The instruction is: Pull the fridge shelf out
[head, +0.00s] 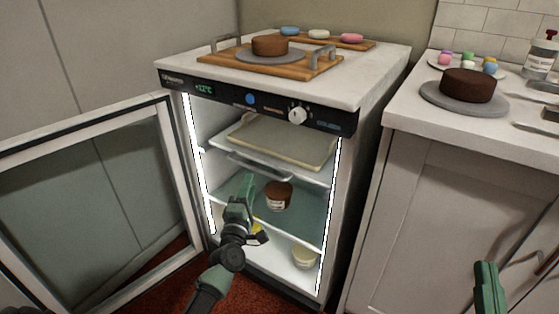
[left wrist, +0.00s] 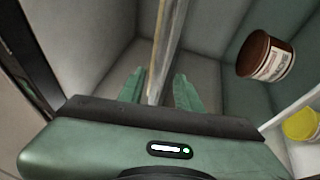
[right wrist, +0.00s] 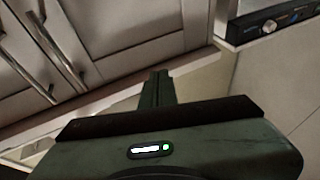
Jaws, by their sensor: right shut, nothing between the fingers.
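The fridge (head: 352,165) stands open. Its upper shelf (head: 312,178) has a bar-like front edge (head: 260,168) and bears a pale tray (head: 285,138). A glass middle shelf (head: 308,228) sits below it. My left gripper (head: 243,182) is at the fridge's mouth, just below the upper shelf's front. In the left wrist view its fingers (left wrist: 161,92) are apart, with a thin shelf edge (left wrist: 163,45) running between them and a gap beside it. Whether they touch it I cannot tell. My right gripper (head: 487,268) is shut and empty before the right cabinet; it also shows in the right wrist view (right wrist: 159,75).
A brown-topped jar (head: 278,196) stands on the middle shelf, right of my left gripper. A pale-yellow tub (head: 303,257) is at the fridge bottom. The open glass door (head: 85,117) bounds the left side; the counter cabinet (head: 440,215) bounds the right.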

